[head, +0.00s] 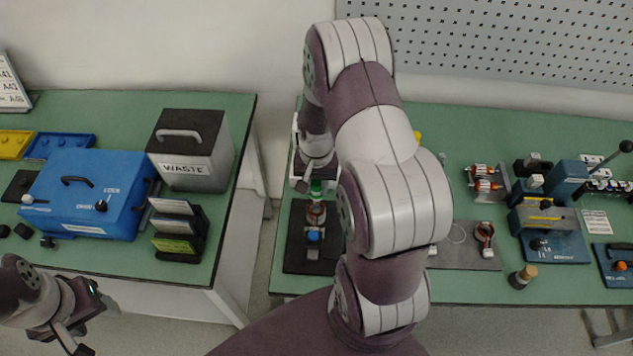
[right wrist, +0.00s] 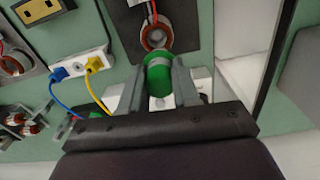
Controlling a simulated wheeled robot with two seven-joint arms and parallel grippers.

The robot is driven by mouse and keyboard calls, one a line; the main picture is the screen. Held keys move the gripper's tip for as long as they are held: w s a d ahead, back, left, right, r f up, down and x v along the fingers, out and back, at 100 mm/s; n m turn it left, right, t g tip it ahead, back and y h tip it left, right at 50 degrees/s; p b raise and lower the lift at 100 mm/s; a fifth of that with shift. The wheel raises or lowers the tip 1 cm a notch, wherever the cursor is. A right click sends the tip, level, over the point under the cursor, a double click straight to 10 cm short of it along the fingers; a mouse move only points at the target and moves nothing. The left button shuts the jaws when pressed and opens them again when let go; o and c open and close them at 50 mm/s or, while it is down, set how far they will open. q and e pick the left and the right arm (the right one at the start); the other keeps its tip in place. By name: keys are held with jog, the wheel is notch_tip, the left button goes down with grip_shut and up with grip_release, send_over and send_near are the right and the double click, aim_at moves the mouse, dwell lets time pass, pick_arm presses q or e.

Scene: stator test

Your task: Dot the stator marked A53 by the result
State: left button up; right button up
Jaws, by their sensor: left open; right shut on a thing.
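My right gripper (right wrist: 160,82) is shut on a green cylindrical marker (right wrist: 158,78), which also shows in the head view (head: 316,188). A copper-wound stator (right wrist: 156,36) lies on a dark pad (right wrist: 125,25), just beyond the marker's far end. Whether they touch cannot be told. In the head view this stator (head: 316,212) lies just in front of the marker, with a blue part in front of it. No A53 mark is readable on any stator. Another stator (head: 485,233) is on a grey pad at the right. My left gripper (head: 90,318) is open and empty at the lower left.
Blue and yellow plugs sit in a white block (right wrist: 80,65) beside the stator. More stators (head: 484,182) stand by a bracket at the right. A blue tester (head: 90,190), a card rack (head: 180,228) and a WASTE bin (head: 190,150) occupy the left table.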

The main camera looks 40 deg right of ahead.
jog(key=shift+f, duration=0.3)
jog(key=shift+s+r, duration=0.1)
notch_tip(320, 180, up, 6)
jog(key=p, duration=0.5)
dwell(0.6)
